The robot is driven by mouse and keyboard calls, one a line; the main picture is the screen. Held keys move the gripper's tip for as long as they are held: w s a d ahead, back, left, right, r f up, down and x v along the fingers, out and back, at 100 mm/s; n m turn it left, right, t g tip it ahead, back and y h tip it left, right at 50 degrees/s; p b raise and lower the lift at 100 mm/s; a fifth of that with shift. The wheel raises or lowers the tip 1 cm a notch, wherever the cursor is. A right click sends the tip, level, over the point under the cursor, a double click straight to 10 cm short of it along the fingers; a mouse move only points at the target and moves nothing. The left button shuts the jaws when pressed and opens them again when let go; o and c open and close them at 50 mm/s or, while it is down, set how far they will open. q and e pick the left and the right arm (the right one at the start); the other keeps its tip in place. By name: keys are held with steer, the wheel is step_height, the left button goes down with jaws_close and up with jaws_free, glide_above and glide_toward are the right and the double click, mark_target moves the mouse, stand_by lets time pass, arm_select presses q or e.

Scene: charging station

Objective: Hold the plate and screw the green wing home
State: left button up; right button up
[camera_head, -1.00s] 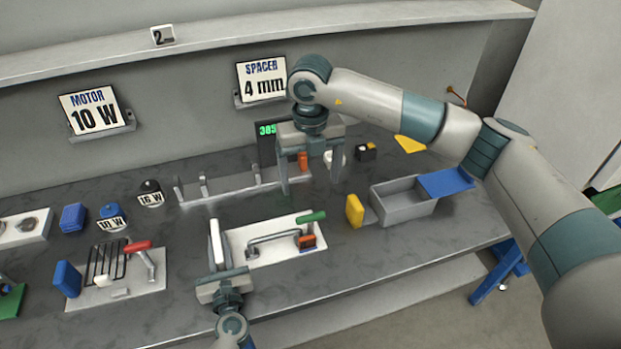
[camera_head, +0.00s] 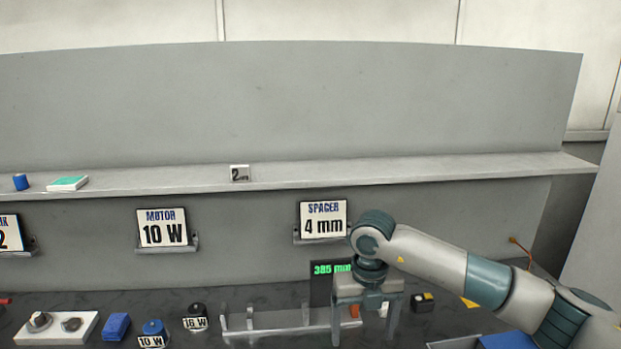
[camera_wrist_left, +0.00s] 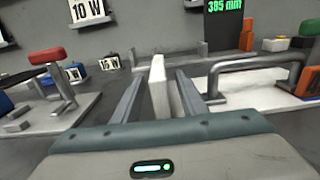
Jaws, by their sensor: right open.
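In the left wrist view a white upright plate (camera_wrist_left: 159,88) stands between the two fingers of my left gripper (camera_wrist_left: 160,78). A green handle-like part, perhaps the wing, shows at the right edge (camera_wrist_left: 311,28), above an orange-red block (camera_wrist_left: 309,82). My right gripper (camera_head: 365,326) is open and points down over the back of the bench, in front of the green-lit display (camera_head: 331,269). My left gripper is outside the head view.
A metal rail (camera_head: 275,323) runs along the bench left of my right gripper. A grey bar (camera_wrist_left: 250,65) arches at right in the wrist view.

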arm_select(q)
steer(key=s, duration=0.5)
steer(key=s+d, duration=0.1)
steer(key=s, duration=0.2)
